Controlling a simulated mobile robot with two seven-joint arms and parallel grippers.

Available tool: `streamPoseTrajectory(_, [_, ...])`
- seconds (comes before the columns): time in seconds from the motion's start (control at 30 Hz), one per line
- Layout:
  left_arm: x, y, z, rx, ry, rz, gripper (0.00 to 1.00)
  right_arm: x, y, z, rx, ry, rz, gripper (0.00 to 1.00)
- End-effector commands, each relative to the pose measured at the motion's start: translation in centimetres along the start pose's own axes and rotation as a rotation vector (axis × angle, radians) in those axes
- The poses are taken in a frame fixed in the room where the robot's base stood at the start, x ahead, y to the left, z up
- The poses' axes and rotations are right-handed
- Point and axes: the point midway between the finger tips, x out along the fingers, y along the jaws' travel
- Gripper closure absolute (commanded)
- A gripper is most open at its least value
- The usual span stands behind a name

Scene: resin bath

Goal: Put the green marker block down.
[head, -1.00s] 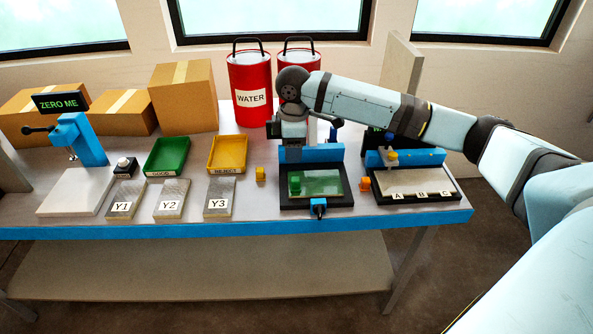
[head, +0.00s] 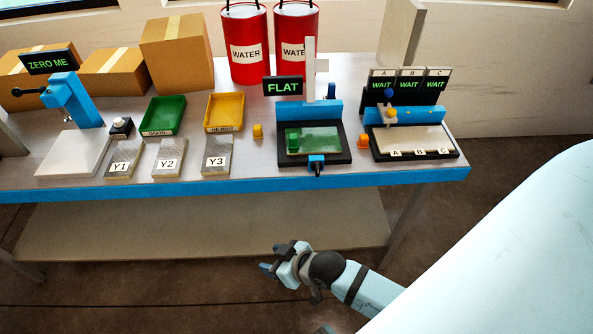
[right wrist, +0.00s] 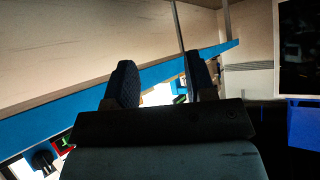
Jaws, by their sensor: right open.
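The green marker block (head: 292,141) stands at the left side of the green pool in the black-framed bath (head: 316,156). Nothing is holding it. My right gripper (head: 268,258) is well away from it, in front of the bench and lower than its blue front edge. In the right wrist view its two fingers (right wrist: 162,82) are apart, with no object between them. My left gripper is not in view.
A sign behind the bath reads FLAT (head: 283,87). A tray marked A, B, C (head: 432,155) stands right of it, under WAIT signs. Floor space lies before the bench (head: 240,184).

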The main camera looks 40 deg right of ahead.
Motion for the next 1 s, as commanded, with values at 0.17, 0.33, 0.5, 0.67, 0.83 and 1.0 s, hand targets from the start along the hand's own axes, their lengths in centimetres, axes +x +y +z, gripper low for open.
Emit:
streamPoseTrajectory(0.17, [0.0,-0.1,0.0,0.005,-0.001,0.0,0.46,-3.2,0.1,3.8,0.062,0.034,0.101,0.5])
streamPoseTrajectory(0.33, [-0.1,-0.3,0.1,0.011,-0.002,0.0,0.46,-4.1,0.2,4.8,0.07,0.044,0.132,0.5])
streamPoseTrajectory(0.5, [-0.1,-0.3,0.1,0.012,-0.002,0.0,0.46,-4.1,0.2,4.8,0.069,0.044,0.131,0.5])
streamPoseTrajectory(0.67, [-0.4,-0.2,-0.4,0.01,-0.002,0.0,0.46,-4.4,0.2,4.3,0.068,0.044,0.131,0.5])
streamPoseTrajectory(0.83, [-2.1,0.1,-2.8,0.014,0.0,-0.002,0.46,-6.3,0.0,2.0,0.059,0.046,0.133,0.5])
streamPoseTrajectory(1.0, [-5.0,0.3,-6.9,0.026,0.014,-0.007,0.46,-9.4,-0.2,-1.6,0.043,0.051,0.139,0.5])
